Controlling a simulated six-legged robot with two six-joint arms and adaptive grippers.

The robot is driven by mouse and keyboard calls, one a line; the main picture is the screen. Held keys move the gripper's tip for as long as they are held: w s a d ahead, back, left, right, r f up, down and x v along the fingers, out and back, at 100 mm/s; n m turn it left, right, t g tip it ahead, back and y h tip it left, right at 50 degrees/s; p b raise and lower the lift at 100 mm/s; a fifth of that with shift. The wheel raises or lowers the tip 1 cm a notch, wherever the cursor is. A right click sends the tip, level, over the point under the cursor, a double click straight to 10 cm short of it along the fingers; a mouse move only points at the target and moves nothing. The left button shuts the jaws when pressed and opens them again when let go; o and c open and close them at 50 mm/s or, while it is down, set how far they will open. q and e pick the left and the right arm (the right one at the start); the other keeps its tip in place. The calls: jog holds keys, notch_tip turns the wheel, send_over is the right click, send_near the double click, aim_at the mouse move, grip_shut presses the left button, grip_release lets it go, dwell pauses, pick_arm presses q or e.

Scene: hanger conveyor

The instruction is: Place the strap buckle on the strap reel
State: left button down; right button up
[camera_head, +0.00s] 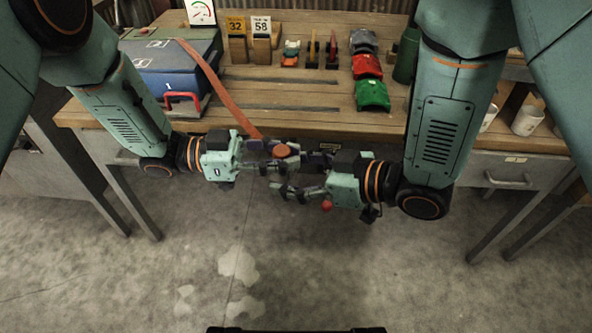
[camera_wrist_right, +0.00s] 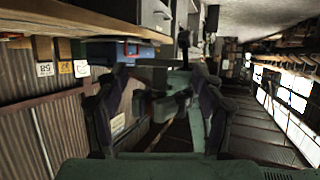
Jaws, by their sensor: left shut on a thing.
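An orange strap (camera_head: 215,85) runs from the top of a blue case (camera_head: 180,78) down past the table's front edge to my left gripper (camera_head: 268,152). My left gripper is shut at the strap's end, where the buckle is mostly hidden by the fingers. An orange-red round part (camera_head: 286,151) shows between the two grippers. My right gripper (camera_head: 298,174) faces the left one closely. Its fingers stand apart in the right wrist view (camera_wrist_right: 158,112), with my left gripper showing beyond and between them. I cannot make out the strap reel for certain.
White mugs (camera_head: 527,120) stand at the right. Both grippers are in front of the table edge, above open floor.

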jog(key=c, duration=1)
pick_arm(q)
jog(key=c, duration=0.9)
grip_release()
jog(key=shift+c, duration=0.2)
pick_arm(e)
jog(key=shift+c, duration=0.5)
